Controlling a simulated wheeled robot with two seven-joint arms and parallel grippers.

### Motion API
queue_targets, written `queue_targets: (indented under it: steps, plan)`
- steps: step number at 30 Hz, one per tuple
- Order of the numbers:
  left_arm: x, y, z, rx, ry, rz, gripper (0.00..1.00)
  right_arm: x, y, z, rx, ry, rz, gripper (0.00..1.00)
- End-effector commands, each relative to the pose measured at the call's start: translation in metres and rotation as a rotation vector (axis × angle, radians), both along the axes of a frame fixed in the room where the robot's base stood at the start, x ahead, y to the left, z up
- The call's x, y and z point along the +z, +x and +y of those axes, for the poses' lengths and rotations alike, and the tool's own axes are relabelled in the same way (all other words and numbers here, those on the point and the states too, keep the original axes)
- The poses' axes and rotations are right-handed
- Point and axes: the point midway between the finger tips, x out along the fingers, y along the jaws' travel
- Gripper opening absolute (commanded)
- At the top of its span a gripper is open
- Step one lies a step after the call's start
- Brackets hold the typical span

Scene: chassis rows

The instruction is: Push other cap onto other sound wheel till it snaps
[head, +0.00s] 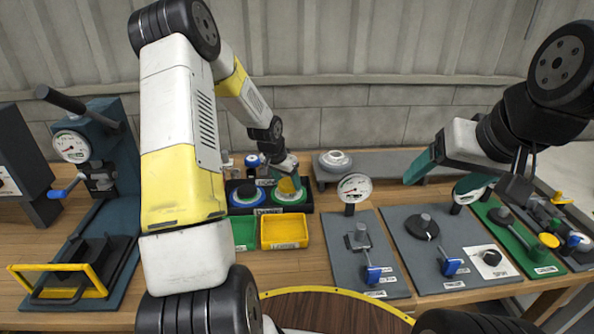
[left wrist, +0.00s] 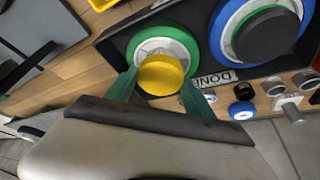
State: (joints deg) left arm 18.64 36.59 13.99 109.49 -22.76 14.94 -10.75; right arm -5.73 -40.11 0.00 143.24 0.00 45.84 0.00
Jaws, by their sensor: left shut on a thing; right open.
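My left gripper (head: 287,184) is shut on a yellow cap (left wrist: 161,75), with a green finger on each side of it. The cap is over the white hub of the green-ringed wheel (left wrist: 190,42); I cannot tell whether it touches or is seated. That wheel (head: 290,203) lies in the right part of a black tray (left wrist: 205,72) marked DONE. My right gripper (head: 444,177) is open and empty, raised above the right side of the bench.
A green bin (head: 244,234) and a yellow bin (head: 285,231) stand in front of the tray. A blue press (head: 105,170) is at left. Grey gauge plates (head: 345,255) and a green plate (head: 522,248) fill the right side. Small parts stand behind the tray.

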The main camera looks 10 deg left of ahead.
Motion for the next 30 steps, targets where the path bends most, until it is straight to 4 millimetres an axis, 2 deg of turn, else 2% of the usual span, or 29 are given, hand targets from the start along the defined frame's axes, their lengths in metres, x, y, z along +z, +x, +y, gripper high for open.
queue_targets:
  steps: [30]
  plan:
    - [-0.013,0.0,-0.001,-0.001,0.0,0.001,0.23,0.0,0.0,0.0,0.0,0.0,0.0,0.75]
